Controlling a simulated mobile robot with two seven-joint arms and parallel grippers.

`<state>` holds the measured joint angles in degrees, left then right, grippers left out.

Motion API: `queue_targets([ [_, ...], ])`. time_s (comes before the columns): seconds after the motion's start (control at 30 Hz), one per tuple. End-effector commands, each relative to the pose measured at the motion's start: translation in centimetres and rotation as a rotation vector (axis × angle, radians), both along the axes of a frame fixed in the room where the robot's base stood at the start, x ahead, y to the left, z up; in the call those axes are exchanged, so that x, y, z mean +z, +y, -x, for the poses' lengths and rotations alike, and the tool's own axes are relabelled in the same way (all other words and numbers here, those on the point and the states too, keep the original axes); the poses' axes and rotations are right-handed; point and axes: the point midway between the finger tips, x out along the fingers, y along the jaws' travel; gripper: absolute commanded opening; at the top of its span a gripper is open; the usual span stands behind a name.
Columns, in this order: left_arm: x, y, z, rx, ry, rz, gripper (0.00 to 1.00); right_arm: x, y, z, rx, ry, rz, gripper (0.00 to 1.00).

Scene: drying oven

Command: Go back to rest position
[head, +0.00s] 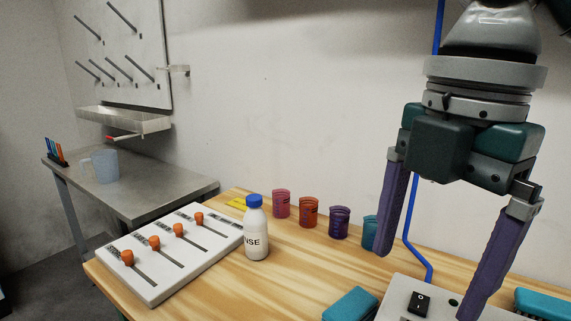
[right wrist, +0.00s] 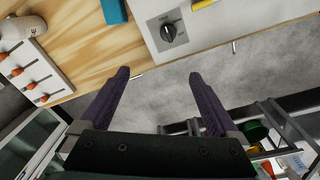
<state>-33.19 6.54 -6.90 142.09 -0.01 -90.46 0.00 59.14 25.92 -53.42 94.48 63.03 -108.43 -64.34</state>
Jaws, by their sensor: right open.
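My right gripper (head: 424,282) hangs down at the right of the head view, its two purple fingers wide apart with nothing between them. In the right wrist view the same gripper (right wrist: 158,82) is open and empty, its fingertips over the grey floor just beyond the table's edge. My left gripper is in neither view.
A wooden table (head: 290,275) holds a white slider panel (head: 175,270), a blue-capped bottle (head: 256,230), several coloured cups (head: 309,212), a blue block (head: 350,304) and a white device with a switch (head: 419,302). A metal side table (head: 150,185) stands left. Racks with coloured items (right wrist: 258,130) are lower right.

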Motion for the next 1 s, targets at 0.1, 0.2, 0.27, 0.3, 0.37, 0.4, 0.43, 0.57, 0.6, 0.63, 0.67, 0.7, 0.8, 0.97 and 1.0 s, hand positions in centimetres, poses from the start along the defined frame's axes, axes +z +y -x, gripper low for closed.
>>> queue_targets([
  [0.1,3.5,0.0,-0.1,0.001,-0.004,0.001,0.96,1.8,1.2,0.9,-0.046,-0.001,-0.037,0.96],
  [0.2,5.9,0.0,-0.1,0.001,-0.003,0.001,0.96,3.0,2.2,1.7,-0.104,-0.006,-0.074,0.96],
  [0.27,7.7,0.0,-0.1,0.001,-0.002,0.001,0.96,4.0,2.8,2.3,-0.149,-0.007,-0.102,0.96],
  [0.3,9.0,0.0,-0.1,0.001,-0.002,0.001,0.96,4.7,3.3,2.8,-0.185,-0.008,-0.124,0.96],
  [0.37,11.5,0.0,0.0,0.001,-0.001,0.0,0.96,6.3,4.1,3.6,-0.255,-0.008,-0.161,0.96],
  [0.4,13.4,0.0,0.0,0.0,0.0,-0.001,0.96,7.5,4.6,4.2,-0.312,-0.007,-0.19,0.96],
  [0.43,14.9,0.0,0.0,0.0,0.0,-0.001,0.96,8.6,4.9,4.6,-0.36,-0.006,-0.214,0.96],
  [0.57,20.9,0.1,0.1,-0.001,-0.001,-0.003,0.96,12.8,5.6,6.6,-0.604,0.0,-0.303,0.96],
  [0.6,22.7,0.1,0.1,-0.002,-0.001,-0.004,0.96,14.1,5.6,7.2,-0.687,0.003,-0.328,0.96],
  [0.63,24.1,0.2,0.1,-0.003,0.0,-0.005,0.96,15.1,5.5,7.6,-0.751,0.005,-0.343,0.96],
  [0.67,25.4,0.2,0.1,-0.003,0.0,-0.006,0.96,16.1,5.2,8.1,-0.817,0.007,-0.355,0.96],
  [0.7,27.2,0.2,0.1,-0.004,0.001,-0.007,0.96,17.4,4.9,8.7,-0.907,0.009,-0.373,0.96],
  [0.8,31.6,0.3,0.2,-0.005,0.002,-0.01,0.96,20.9,3.3,10.3,-1.141,0.005,-0.395,0.96],
  [0.97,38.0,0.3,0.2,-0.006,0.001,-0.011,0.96,25.9,-0.7,13.4,-1.509,-0.027,-0.377,0.96],
  [1.0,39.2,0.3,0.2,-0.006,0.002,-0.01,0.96,26.9,-1.8,14.2,-1.586,-0.042,-0.367,0.96],
])
